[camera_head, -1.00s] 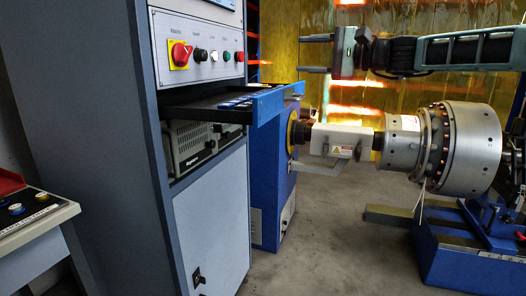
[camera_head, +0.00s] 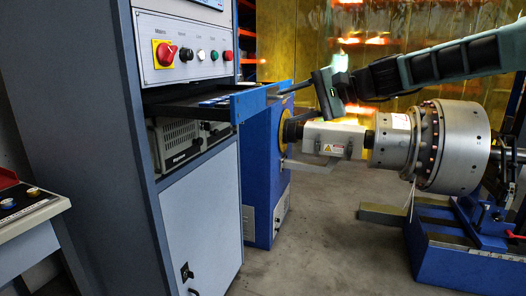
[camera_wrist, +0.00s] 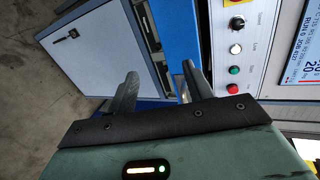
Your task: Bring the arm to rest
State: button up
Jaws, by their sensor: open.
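My gripper (camera_head: 280,108) reaches in from the right in the head view, in front of the yellow curtain and above the shaft of the rotor machine. Its dark fingers point left towards the blue-edged drawer of the control cabinet and look empty. In the wrist view my gripper (camera_wrist: 160,80) shows two spread fingers with nothing between them. The cabinet's drawer and button panel lie beyond the fingertips; whether they touch anything is hard to tell, but they look apart.
The control cabinet (camera_head: 203,228) stands at left, with its pulled-out drawer (camera_head: 262,101) near my fingers. The silver rotor (camera_head: 462,145) and white shaft cover (camera_head: 335,137) lie under my arm. A side console (camera_head: 28,212) is at lower left. The floor in front is clear.

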jog(key=s+d+f+n+g+h, duration=0.1)
jog(key=s+d+f+h, duration=0.25)
jog(key=f, duration=0.45)
jog(key=s+d+f+n+h, duration=0.1)
jog(key=s+d+f+h, duration=0.15)
jog(key=s+f, duration=0.4)
jog(key=s+d+f+n+g+h, duration=0.1)
jog(key=s+d+f+h, duration=0.35)
jog(key=s+d, duration=0.45)
jog(key=s+d+f+n+h, duration=0.2)
jog(key=s+d+f+h, duration=0.1)
jog(key=s+d+f, duration=0.45)
jog(key=s+a+r+n+g, duration=0.35)
jog(key=s+a+n, duration=0.35)
jog(key=s+a, duration=0.8)
notch_tip(320, 180, up, 20)
jog(key=a+p, duration=0.1)
jog(key=p, duration=1.8)
jog(key=shift+w+f+t+y, duration=0.2)
jog(key=shift+w+t+y, duration=0.15)
jog(key=shift+y, duration=0.1)
